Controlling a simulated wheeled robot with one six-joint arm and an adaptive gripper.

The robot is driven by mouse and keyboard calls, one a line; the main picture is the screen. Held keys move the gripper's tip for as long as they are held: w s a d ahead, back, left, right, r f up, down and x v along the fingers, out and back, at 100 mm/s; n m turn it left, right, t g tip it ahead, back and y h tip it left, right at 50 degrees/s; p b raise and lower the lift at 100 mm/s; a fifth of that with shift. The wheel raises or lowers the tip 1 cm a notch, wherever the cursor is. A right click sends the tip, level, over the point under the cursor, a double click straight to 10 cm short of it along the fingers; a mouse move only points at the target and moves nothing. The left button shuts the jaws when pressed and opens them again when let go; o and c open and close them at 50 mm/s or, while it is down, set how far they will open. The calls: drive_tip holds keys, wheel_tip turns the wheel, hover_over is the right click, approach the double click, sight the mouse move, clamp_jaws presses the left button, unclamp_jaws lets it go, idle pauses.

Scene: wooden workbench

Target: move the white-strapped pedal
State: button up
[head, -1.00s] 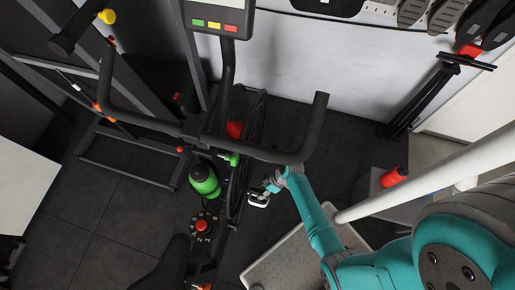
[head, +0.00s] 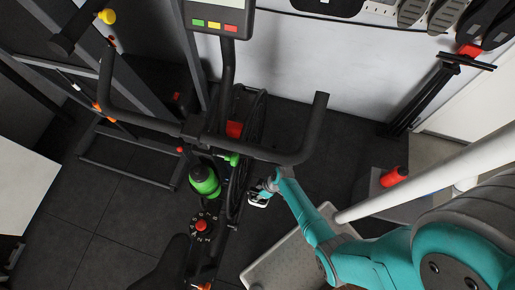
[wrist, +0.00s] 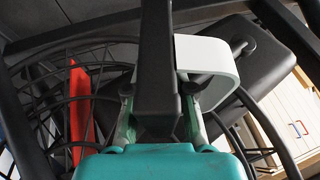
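The white-strapped pedal (head: 259,200) is on the near right side of the exercise bike in the head view, low beside the flywheel. My gripper (head: 268,187) is right at it, at its upper right edge. In the wrist view, the white strap (wrist: 222,62) curves out to the right of a black upright part (wrist: 157,60), which seems to be the pedal. My gripper (wrist: 160,115) has one finger on each side of this part. The part hides the space between the fingers, so I cannot tell whether they press on it.
The bike's handlebar (head: 300,155) passes close above my forearm. A green bottle (head: 205,182) and a red knob (head: 201,225) are on the bike frame left of the pedal. A grey platform (head: 290,262) lies below my arm. A red cylinder (head: 394,177) stands to the right.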

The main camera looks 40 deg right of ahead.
clamp_jaws()
drive_tip(key=shift+w+d+g+y, duration=0.1)
drive_tip(key=shift+g+y, duration=0.2)
drive_tip(key=shift+y, duration=0.2)
drive_tip(key=shift+m+g+y, duration=0.3)
drive_tip(key=shift+g+y, duration=0.2)
drive_tip(key=shift+y, duration=0.2)
drive_tip(key=o, duration=0.7)
unclamp_jaws()
drive_tip(key=v, duration=1.2)
